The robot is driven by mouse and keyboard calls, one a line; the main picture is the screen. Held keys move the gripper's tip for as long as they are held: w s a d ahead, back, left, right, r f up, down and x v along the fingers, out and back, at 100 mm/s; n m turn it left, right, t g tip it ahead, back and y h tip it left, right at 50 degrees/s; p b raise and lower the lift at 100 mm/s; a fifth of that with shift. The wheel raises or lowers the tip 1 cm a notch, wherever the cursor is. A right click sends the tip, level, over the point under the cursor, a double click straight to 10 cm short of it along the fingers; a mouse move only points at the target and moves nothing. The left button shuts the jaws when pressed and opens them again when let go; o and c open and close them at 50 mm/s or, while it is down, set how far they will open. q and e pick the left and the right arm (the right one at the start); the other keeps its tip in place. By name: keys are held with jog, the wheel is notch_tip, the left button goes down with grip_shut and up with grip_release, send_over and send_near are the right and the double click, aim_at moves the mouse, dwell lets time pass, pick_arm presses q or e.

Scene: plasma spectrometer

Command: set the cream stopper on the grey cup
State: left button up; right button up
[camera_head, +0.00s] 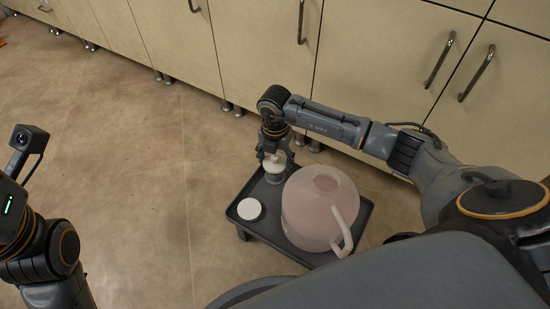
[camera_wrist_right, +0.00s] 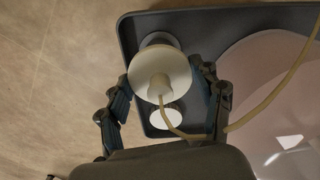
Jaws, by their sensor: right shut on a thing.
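My right gripper (camera_head: 274,158) is shut on the cream stopper (camera_head: 273,164), directly above the grey cup (camera_head: 274,177) at the tray's far edge. In the right wrist view the round stopper (camera_wrist_right: 162,68) sits between the fingertips of the right gripper (camera_wrist_right: 165,82). The grey cup's rim (camera_wrist_right: 158,38) shows just past the stopper, which covers most of it. I cannot tell whether the stopper touches the cup. My left arm is at the left edge of the head view, with its gripper out of view.
A thin tan cord (camera_wrist_right: 255,113) crosses the right wrist view. Cabinets (camera_head: 260,55) stand behind; the floor left is clear.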

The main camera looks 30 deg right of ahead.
jog(key=shift+f+b, duration=0.7)
jog(key=shift+f, duration=0.75)
jog(key=o, duration=1.3)
jog(key=shift+c, duration=0.2)
jog(key=shift+r, duration=0.15)
notch_tip(320, 180, up, 12)
jog(key=shift+f, duration=0.1)
